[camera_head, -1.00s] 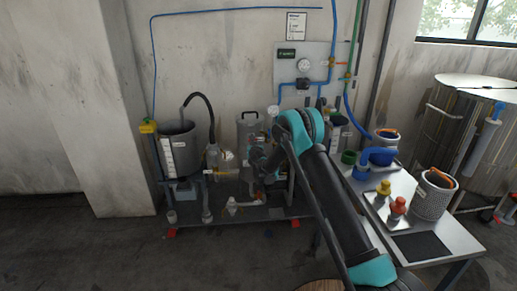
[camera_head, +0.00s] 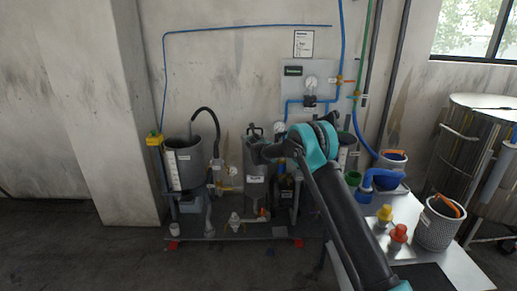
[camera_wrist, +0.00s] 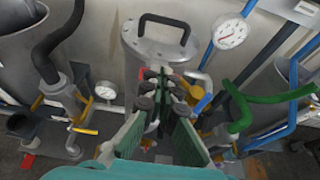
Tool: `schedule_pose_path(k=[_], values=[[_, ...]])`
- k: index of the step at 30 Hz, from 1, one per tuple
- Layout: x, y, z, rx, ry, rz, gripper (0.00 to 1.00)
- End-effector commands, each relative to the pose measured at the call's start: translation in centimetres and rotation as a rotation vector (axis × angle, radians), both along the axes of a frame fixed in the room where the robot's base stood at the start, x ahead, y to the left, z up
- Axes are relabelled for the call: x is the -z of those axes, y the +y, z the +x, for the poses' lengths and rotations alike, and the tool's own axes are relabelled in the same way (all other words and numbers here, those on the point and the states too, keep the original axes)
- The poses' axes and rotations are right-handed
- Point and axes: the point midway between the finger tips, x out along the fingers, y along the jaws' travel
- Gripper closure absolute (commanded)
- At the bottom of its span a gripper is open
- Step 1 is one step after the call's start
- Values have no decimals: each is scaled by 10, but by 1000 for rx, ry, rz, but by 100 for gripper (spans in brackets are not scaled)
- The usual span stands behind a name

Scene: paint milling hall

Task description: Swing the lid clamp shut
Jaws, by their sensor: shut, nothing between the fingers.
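The lidded grey metal vessel (camera_head: 256,190) stands at the middle of the floor rig, with a black handle on its lid. In the wrist view the vessel's lid (camera_wrist: 150,48) is straight ahead of my gripper (camera_wrist: 166,78). My gripper is shut and empty, with its fingers at the near side of the vessel just below the lid rim. In the head view my gripper (camera_head: 260,152) overlaps the vessel's upper part. Red and orange parts show right behind the fingers. I cannot tell which is the lid clamp or how it stands; the fingers hide much of it.
An open grey pot (camera_head: 184,166) with a black hose stands left. Pressure gauges and blue pipes are on the wall panel (camera_head: 292,85). A green hose (camera_wrist: 265,97) runs close right of my gripper. A bench with red and yellow fittings (camera_head: 398,234) stands at right.

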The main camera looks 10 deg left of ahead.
Motion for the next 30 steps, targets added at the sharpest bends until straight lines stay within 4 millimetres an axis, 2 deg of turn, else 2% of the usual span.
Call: schedule_pose_path(k=[6,15,30], values=[[-16,8,26,1,0,-1,100],[-26,14,49,0,0,0,100],[-28,16,55,0,0,0,100]])
